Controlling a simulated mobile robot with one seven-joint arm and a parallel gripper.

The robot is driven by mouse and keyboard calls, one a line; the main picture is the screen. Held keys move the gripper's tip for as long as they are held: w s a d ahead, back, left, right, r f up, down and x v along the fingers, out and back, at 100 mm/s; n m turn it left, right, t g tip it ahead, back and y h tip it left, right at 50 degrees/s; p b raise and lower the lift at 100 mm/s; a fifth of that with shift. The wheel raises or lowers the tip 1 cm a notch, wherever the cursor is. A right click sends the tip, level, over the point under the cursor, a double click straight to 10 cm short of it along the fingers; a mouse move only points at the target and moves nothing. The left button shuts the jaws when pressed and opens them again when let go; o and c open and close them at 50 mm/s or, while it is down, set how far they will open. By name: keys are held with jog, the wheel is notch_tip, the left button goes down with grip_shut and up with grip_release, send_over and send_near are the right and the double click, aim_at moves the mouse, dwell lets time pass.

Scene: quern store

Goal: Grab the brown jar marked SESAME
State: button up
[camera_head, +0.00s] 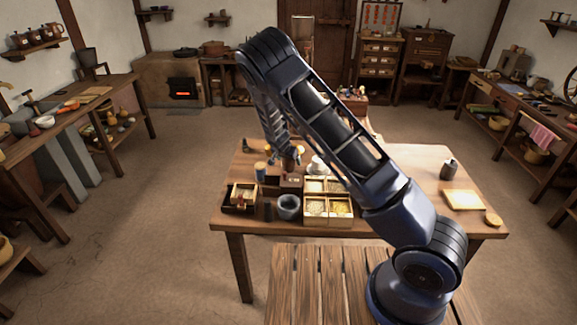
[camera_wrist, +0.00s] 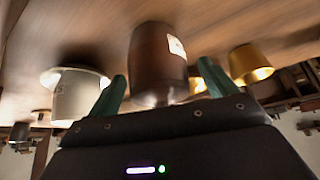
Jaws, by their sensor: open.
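In the wrist view a brown jar (camera_wrist: 158,62) with a pale label on its side stands between the two green fingers of my gripper (camera_wrist: 162,72). The label is too small and turned to read. The fingers are open, one at each side of the jar. I cannot tell whether either touches it. The wrist picture is upside down, with the tabletop (camera_wrist: 200,14) above. In the head view my gripper (camera_head: 287,156) is low over the back of the table, and the brown jar (camera_head: 289,164) is partly hidden by it.
A white cup (camera_wrist: 78,95) and a yellow tin (camera_wrist: 249,64) flank the jar in the wrist view. On the table, a grey mortar (camera_head: 288,207), a divided box (camera_head: 329,221) and a small wooden box (camera_head: 240,199) stand nearer. The table's right part is mostly clear.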

jog(key=shift+c, duration=0.5)
jog(key=c, duration=1.1)
jog(key=shift+c, duration=0.6)
jog(key=shift+r, duration=0.2)
